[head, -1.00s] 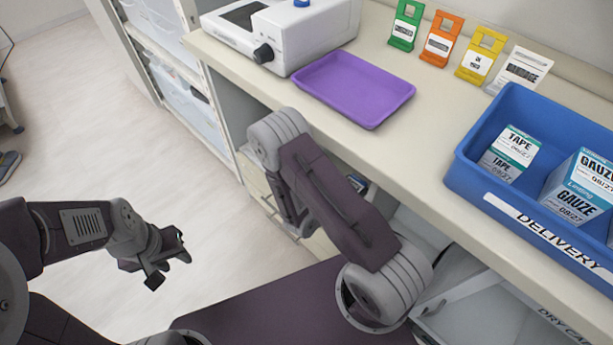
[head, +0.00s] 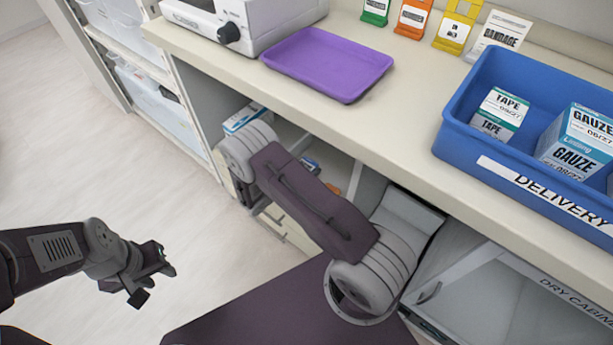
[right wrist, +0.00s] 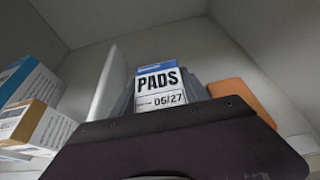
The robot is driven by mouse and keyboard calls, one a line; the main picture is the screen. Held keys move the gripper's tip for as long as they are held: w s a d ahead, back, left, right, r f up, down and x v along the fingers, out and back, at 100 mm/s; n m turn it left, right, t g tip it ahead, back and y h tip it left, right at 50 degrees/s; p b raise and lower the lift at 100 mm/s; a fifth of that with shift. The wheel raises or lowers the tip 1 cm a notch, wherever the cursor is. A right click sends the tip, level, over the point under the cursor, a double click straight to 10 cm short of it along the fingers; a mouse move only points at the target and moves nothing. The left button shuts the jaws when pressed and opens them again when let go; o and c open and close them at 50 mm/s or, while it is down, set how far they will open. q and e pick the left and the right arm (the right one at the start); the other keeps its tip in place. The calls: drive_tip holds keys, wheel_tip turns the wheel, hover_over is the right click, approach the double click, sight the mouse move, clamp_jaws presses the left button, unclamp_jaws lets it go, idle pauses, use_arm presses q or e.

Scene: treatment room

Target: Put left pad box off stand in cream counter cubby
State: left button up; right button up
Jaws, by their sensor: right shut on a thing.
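The pad box (right wrist: 161,84) shows in the middle of the right wrist view, white with a blue top edge and marked PADS. My right gripper (right wrist: 160,106) is shut on it, inside a pale compartment under the counter; the dark gripper body covers the box's lower part. In the head view my right arm reaches under the cream counter (head: 395,125), and the gripper is hidden there. My left gripper (head: 154,283) is open and empty over the floor at the left. I cannot make out the stand.
On the counter are a purple tray (head: 328,62) and a blue delivery bin (head: 455,142). A dry cabinet (head: 560,290) is at right.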

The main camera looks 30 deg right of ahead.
wheel_tip(320, 180, down, 4)
drive_tip(key=shift+b, duration=1)
drive_tip(key=shift+r, duration=0.2)
drive_tip(key=shift+f, duration=0.15)
drive_tip(key=o, duration=1.4)
